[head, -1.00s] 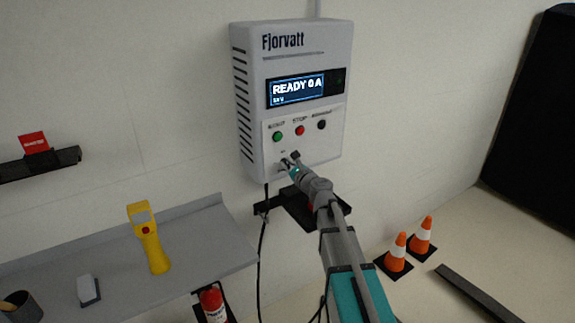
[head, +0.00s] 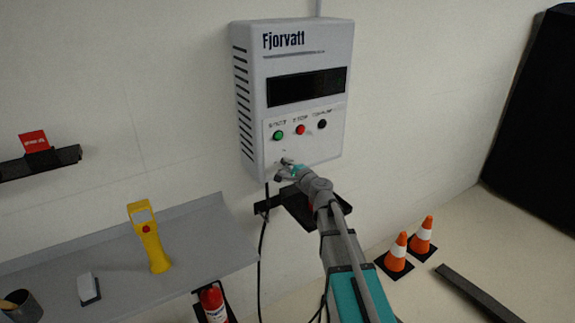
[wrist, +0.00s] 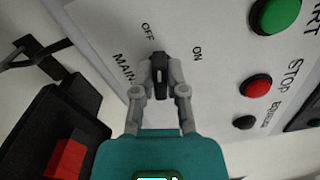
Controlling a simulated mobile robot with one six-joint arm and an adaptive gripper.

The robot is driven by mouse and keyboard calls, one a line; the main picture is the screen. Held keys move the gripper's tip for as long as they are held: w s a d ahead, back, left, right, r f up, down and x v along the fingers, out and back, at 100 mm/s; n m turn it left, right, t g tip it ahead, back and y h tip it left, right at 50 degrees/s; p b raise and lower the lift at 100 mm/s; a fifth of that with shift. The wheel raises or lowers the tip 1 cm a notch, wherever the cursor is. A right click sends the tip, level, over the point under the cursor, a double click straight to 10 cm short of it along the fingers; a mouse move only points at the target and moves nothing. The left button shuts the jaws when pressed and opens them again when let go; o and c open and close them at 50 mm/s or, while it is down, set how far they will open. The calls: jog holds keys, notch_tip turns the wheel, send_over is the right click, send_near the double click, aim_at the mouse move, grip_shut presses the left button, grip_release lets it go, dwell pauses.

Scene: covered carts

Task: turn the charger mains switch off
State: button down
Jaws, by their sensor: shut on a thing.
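The Fjorvatt charger (head: 295,60) is a pale grey box on the wall, and its display (head: 306,87) is dark. My gripper (head: 285,168) is at the lower front panel. In the wrist view, my gripper (wrist: 161,70) is shut on the black mains switch knob (wrist: 159,75), one finger on each side. The knob's far end points up the picture, nearer the OFF label (wrist: 148,31) than the ON label (wrist: 197,53). The fingers partly cover the MAINS label. In the head view the knob is mostly hidden by my gripper.
Green (head: 278,135), red (head: 300,130) and black (head: 322,124) buttons sit above the switch. A black bracket (head: 298,205) and a hanging cable (head: 262,245) are below. A grey shelf (head: 200,240) with a yellow handheld device (head: 148,237) is at left; cones (head: 398,252) stand at right.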

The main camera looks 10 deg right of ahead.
jog(key=shift+s+f+n, duration=0.1)
jog(key=shift+n, duration=1.3)
jog(key=c, duration=0.7)
grip_release()
jog(key=v, duration=1.2)
